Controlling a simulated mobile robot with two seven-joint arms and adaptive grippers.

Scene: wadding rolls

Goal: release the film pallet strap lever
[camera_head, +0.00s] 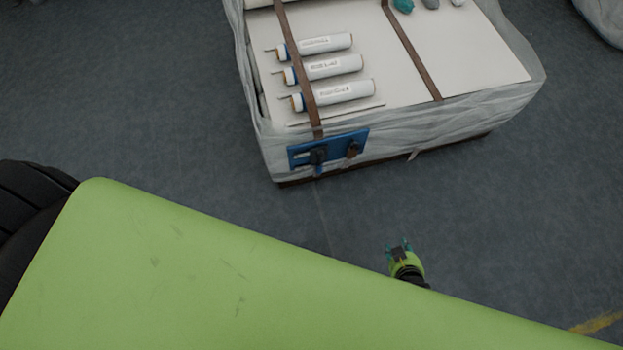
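A film-wrapped pallet (459,104) stands at the top centre, with two brown straps (297,57) running over its top. A blue plate (329,149) is on its front side. A dark lever or buckle (318,156) sits on the plate's left part, below the left strap, and a brown and black piece (352,149) sits on its right part. My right gripper (400,243) is below and right of the plate, well apart from it, over the floor. Its teal fingertips look spread apart, with nothing between them. My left gripper is not in view.
Several white rolls with labels (333,92) lie on the pallet top near the left strap. Teal and grey items (403,5) lie at its far edge. Another wrapped load (606,17) is at the top right corner. Grey floor (150,90) is clear to the left.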

